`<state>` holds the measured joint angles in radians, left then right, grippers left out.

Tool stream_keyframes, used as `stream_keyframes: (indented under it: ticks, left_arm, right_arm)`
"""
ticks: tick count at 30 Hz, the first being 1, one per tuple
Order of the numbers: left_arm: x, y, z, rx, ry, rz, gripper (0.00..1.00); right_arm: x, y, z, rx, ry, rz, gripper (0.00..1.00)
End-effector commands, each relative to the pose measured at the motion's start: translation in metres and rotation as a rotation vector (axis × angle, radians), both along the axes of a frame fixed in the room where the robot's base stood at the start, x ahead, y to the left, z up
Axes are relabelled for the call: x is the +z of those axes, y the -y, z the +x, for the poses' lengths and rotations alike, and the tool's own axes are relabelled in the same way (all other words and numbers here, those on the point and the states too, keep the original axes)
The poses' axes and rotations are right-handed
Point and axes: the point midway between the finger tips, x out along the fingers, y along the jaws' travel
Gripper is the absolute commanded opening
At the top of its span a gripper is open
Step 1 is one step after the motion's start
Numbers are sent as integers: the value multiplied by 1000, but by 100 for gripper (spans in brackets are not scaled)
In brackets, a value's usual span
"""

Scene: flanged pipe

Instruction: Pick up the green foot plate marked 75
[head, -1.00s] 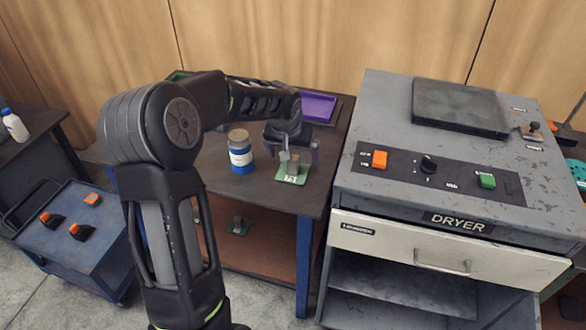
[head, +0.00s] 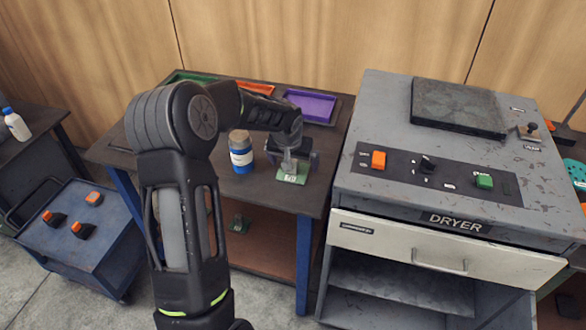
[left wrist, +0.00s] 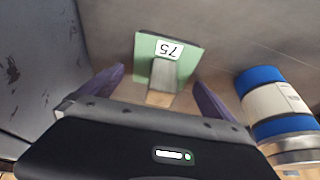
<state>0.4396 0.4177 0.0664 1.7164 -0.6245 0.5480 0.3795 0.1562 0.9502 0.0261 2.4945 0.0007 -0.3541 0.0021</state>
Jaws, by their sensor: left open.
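The green foot plate marked 75 (head: 293,174) lies on the dark table top near its front right edge. Its label and the grey upright post on it show in the left wrist view, where the plate (left wrist: 188,69) is ahead of the jaws. My left gripper (head: 290,160) is over the plate, pointing down. Its purple fingers (left wrist: 158,98) are open, one on each side of the post, with visible gaps. Whether the fingers reach the post's full depth I cannot tell. My right gripper is not in view.
A blue and white jar (head: 241,152) stands close to the left of the plate. Purple (head: 311,105), orange (head: 255,88) and green trays lie at the back of the table. The grey dryer (head: 440,160) stands to the right.

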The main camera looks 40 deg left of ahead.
Motion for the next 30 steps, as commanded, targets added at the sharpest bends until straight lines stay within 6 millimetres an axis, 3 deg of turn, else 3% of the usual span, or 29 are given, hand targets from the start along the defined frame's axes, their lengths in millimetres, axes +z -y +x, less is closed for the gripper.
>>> stream_keyframes:
  ticks: [30]
  left_arm:
    - [0,0,0,0,0,0,19]
  right_arm:
    - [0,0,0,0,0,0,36]
